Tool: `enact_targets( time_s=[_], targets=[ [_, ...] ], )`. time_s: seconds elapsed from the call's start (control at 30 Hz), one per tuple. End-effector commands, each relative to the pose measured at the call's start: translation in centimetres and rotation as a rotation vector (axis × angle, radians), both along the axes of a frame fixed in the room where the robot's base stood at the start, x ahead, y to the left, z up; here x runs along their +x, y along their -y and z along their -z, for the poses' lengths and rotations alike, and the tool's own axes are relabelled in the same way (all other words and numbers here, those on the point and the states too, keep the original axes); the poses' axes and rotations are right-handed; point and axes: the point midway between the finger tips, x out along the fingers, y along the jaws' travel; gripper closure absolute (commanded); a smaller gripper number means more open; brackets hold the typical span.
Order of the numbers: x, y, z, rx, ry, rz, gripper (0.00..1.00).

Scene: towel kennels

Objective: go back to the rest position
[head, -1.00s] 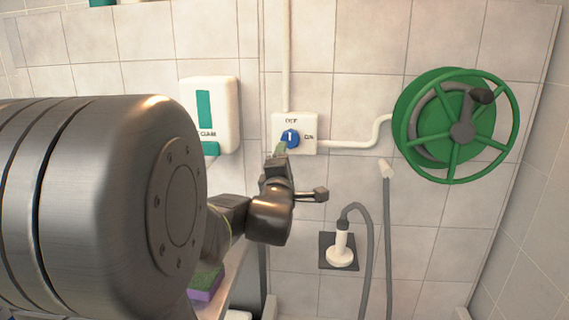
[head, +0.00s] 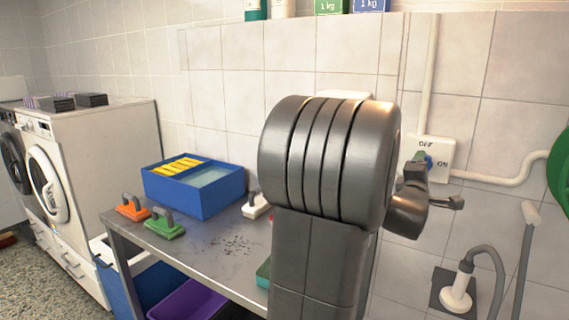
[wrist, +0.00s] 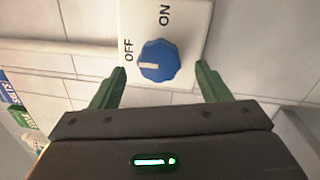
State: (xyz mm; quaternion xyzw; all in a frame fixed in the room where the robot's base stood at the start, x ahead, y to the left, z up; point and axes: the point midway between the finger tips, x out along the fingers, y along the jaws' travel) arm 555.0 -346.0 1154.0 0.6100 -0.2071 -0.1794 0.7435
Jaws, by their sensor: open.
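My gripper (wrist: 161,88) is open and empty in the wrist view, with its two green fingers apart. A blue knob (wrist: 159,61) on a white switch plate (wrist: 190,18) shows just beyond the fingertips, between them in the picture. The knob's white mark points toward the word OFF. In the head view the switch plate (head: 437,148) is on the tiled wall at the right, and my arm hides part of it. My gripper (head: 419,157) is close in front of the plate there. I cannot tell whether a finger touches the knob.
A metal table (head: 213,251) holds a blue basin (head: 203,205), an orange brush (head: 132,208) and a green brush (head: 164,226). A washing machine (head: 97,160) stands at the left. A grey hose (head: 497,262) and a green reel (head: 560,172) are at the right.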

Motion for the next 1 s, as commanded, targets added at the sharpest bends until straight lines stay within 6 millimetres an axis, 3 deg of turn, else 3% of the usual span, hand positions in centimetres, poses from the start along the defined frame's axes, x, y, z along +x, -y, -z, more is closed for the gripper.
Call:
enact_targets(
  time_s=[0.2, 0.4, 0.8, 1.0],
  targets=[
    [2.4, 1.5, -0.4, -0.001, 0.001, 0.0, 0.3],
    [3.2, 2.0, -0.4, -0.001, 0.001, 0.0, 0.3],
    [3.0, 1.8, -0.3, 0.003, 0.003, -0.001, 0.3],
    [1.4, 0.8, -0.1, -0.001, 0.001, 0.0, 0.3]
  ],
)
